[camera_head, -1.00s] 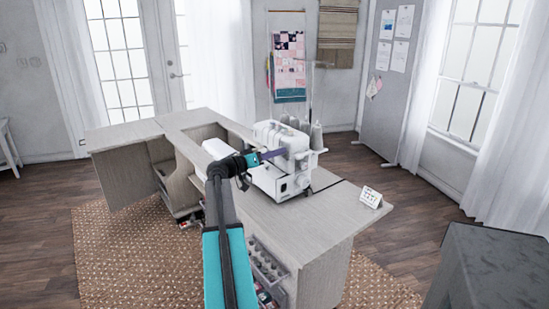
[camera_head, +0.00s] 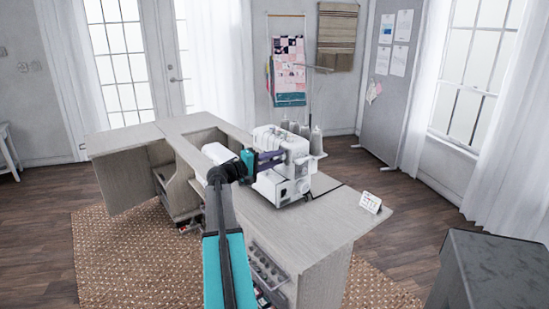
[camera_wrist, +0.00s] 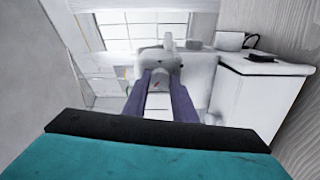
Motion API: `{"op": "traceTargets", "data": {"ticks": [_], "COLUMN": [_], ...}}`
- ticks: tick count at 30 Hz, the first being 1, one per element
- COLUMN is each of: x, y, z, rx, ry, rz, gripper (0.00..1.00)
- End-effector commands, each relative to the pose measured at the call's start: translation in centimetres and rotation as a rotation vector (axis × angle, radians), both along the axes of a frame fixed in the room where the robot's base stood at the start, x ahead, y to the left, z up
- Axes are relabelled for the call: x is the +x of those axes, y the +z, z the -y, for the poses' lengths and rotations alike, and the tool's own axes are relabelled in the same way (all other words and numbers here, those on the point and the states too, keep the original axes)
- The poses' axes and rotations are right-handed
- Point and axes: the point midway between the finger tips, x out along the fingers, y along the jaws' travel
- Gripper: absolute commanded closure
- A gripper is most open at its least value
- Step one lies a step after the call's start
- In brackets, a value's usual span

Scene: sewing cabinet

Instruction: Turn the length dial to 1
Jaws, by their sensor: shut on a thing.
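The white overlock machine (camera_head: 292,180) stands on the cabinet top, with thread spools at its back. My gripper (camera_head: 282,155) reaches from the left to the upper part of the machine. In the wrist view its two purple fingers (camera_wrist: 161,74) point at the white machine body (camera_wrist: 165,58) and close on a small part on its face, which I take to be the length dial. The fingers largely cover this part. A small red mark (camera_wrist: 157,84) shows between them. The dial's numbers and setting are too small to read.
The wooden cabinet top (camera_head: 300,228) is clear in front of the machine. A small white card (camera_head: 370,202) stands at its right end. Open compartments (camera_head: 180,190) lie to the left. A dark block (camera_head: 500,270) stands at the lower right.

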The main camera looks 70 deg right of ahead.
Motion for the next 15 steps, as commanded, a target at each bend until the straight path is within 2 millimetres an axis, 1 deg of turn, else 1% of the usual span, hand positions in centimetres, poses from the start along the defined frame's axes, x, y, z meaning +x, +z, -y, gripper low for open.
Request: {"op": "traceTargets", "data": {"ticks": [1,15], "x": [0.15,0.17], "y": [0.55,0.72], "z": [0.22,0.23], "rx": [0.020,0.256], "ry": [0.007,0.006], "rz": [-0.040,-0.411], "gripper": [0.98,0.98]}}
